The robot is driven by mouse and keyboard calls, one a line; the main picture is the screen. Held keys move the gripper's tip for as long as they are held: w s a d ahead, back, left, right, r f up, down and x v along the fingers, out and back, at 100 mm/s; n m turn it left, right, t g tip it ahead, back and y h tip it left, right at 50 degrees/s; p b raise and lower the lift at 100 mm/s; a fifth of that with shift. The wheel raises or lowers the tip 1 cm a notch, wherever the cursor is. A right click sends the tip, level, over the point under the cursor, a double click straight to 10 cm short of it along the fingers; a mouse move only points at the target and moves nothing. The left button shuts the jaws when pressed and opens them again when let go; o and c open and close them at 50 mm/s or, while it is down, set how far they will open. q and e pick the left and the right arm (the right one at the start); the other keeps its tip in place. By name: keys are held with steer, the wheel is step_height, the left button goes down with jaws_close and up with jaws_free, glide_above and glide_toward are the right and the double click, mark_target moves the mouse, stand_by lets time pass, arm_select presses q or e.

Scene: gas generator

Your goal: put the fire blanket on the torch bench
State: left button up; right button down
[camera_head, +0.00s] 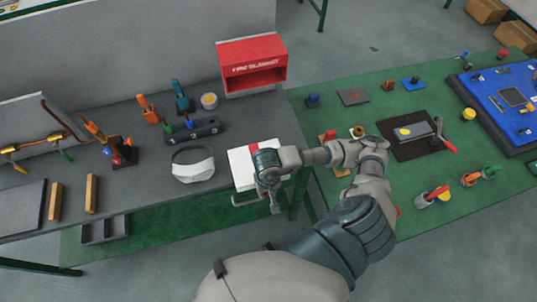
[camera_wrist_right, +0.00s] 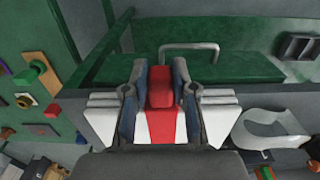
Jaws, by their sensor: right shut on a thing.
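The fire blanket (camera_head: 241,160) is a white folded block with a red strap. It is at the right end of the grey torch bench (camera_head: 135,190), partly covered by my right gripper (camera_head: 268,178). In the right wrist view, my right gripper (camera_wrist_right: 160,92) is shut on the red middle of the blanket (camera_wrist_right: 101,116), with white folds sticking out on both sides. I cannot tell whether the blanket touches the bench top. The red fire blanket box (camera_head: 252,66) at the back looks empty through its open front. My left gripper is not in view.
A white visor-like item (camera_head: 192,166) lies just left of the blanket. A dark rack (camera_head: 192,130), torches (camera_head: 147,108) and a grey plate (camera_head: 22,206) stand on the bench. A green bench (camera_head: 330,118) with several parts lies to the right. Bare bench top shows near the front.

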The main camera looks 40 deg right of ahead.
steer(key=w+d, duration=0.2)
steer(key=w, duration=0.1)
steer(key=w+d+p, duration=0.1)
steer(key=w+d, duration=0.2)
steer(key=w, duration=0.1)
steer(key=w+d+f+p, duration=0.1)
steer(key=w+d, duration=0.2)
steer(key=shift+w+d+f, duration=0.1)
steer(key=shift+w+d, duration=0.1)
steer(key=shift+w, duration=0.15)
step_height(320, 180, down, 3)
steer(key=shift+r+p, duration=0.15)
steer(key=shift+p, duration=0.5)
steer(key=shift+f, duration=0.4)
steer(key=c, duration=0.9)
jaws_free()
step_height(320, 180, up, 12)
steer(key=shift+r+b, duration=0.1)
steer(key=shift+b, duration=0.8)
steer(key=shift+a, duration=0.1)
